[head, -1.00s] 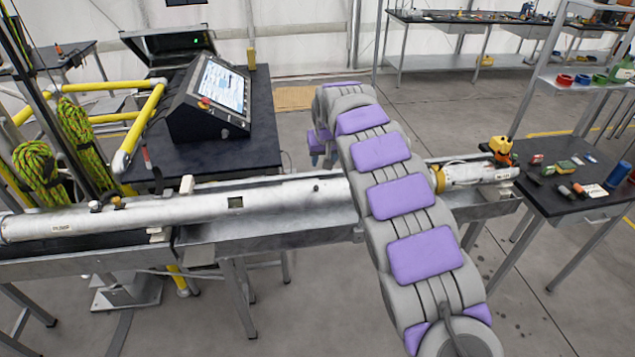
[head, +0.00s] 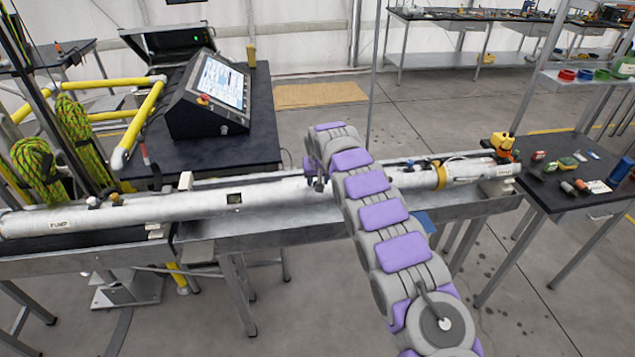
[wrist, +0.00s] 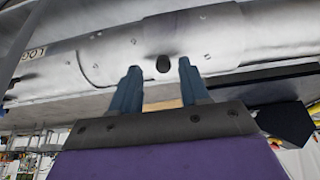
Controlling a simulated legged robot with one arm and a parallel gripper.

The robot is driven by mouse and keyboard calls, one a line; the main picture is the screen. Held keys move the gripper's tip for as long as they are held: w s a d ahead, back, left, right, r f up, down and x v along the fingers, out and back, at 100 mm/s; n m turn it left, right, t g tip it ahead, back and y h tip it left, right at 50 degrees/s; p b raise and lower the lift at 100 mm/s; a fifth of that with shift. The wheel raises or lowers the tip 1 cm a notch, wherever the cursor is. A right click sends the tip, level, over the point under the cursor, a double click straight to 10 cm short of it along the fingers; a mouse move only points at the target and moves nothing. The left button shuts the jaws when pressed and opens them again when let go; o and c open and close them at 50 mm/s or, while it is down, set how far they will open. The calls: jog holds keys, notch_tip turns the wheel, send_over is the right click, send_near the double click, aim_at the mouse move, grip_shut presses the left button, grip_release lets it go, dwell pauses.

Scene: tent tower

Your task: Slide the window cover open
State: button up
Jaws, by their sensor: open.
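A long silvery tube (head: 120,214) lies level in a metal trough. It has a small square window (head: 234,198) left of my gripper. In the wrist view a smooth sleeve-like section of the tube (wrist: 115,58), which may be the window cover, carries a dark round knob or hole (wrist: 163,64). My gripper (wrist: 157,72) is open, its two blue-grey fingers apart, with the dark spot between and just beyond their tips. In the head view my gripper (head: 319,184) is at the tube, partly hidden by my arm. I cannot tell whether the fingers touch the tube.
The metal trough (head: 270,233) runs beneath the tube. A console with a screen (head: 218,88) stands on a black table behind. Yellow rails (head: 140,125) and coiled rope (head: 40,165) are at left. A black table with small tools (head: 575,200) stands at right.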

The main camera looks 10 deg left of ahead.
jog(key=shift+w+a+f, duration=0.3)
jog(key=shift+a+f, duration=0.25)
jog(key=shift+f, duration=0.25)
jog(key=shift+d, duration=0.4)
jog(key=shift+c, duration=0.7)
jog(key=shift+a, duration=0.25)
grip_shut()
